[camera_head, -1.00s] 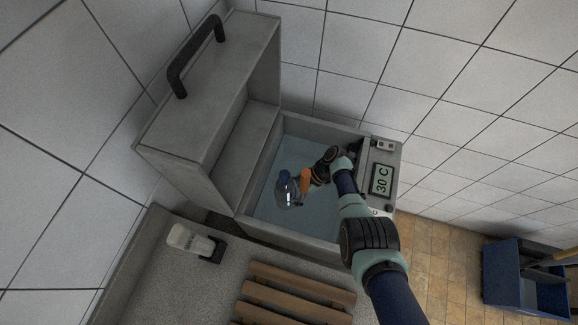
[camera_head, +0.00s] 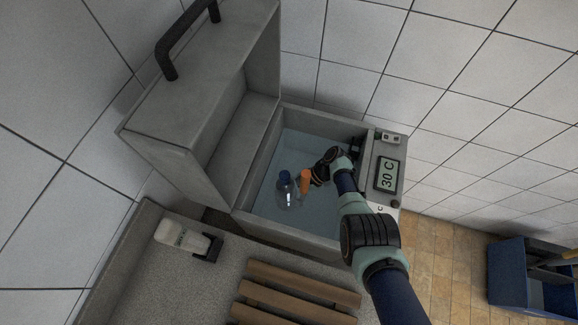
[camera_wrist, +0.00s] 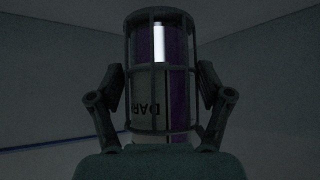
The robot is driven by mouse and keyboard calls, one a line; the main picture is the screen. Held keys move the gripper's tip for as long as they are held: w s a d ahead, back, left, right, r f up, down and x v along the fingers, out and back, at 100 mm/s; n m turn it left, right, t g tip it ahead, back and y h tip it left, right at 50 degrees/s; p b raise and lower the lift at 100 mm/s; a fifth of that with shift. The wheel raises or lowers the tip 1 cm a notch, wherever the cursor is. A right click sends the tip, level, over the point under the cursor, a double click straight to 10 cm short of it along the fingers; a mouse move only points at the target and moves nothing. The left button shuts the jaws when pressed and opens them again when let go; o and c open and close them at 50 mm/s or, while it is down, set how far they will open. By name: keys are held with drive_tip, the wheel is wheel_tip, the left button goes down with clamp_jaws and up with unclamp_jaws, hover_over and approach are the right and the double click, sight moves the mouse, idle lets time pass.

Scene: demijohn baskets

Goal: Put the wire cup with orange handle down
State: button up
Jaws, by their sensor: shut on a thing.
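In the head view, an orange handle (camera_head: 304,181) shows at the end of my gripper (camera_head: 318,178), over or in the water bath (camera_head: 283,236). A clear round bottle with a blue cap (camera_head: 287,192) is just left of the handle. In the wrist view, my gripper (camera_wrist: 160,105) has a finger on each side of a dark wire cup (camera_wrist: 158,13) and is shut on it. A purple and white labelled item (camera_wrist: 142,82) shows behind its wires. The cup's underside and its contact with the bath are hidden.
The bath's grey lid (camera_head: 190,95) stands open at the upper left. A 30 C display (camera_head: 388,176) is on the right edge. A white bottle (camera_head: 181,236) and wooden slats (camera_head: 300,291) are on the counter in front. A blue bin (camera_head: 520,280) stands on the floor.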

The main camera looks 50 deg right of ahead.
drive_tip(key=o, duration=1.5)
drive_tip(key=shift+r+p, duration=0.3)
drive_tip(key=shift+p, duration=0.1)
drive_tip(key=shift+r+p, duration=0.75)
drive_tip(key=shift+p, duration=0.05)
drive_tip(key=v, duration=0.4)
drive_tip(key=p+v, duration=0.1)
drive_tip(key=v, duration=0.1)
drive_tip(key=shift+s+d, duration=0.2)
drive_tip(key=shift+d, duration=0.3)
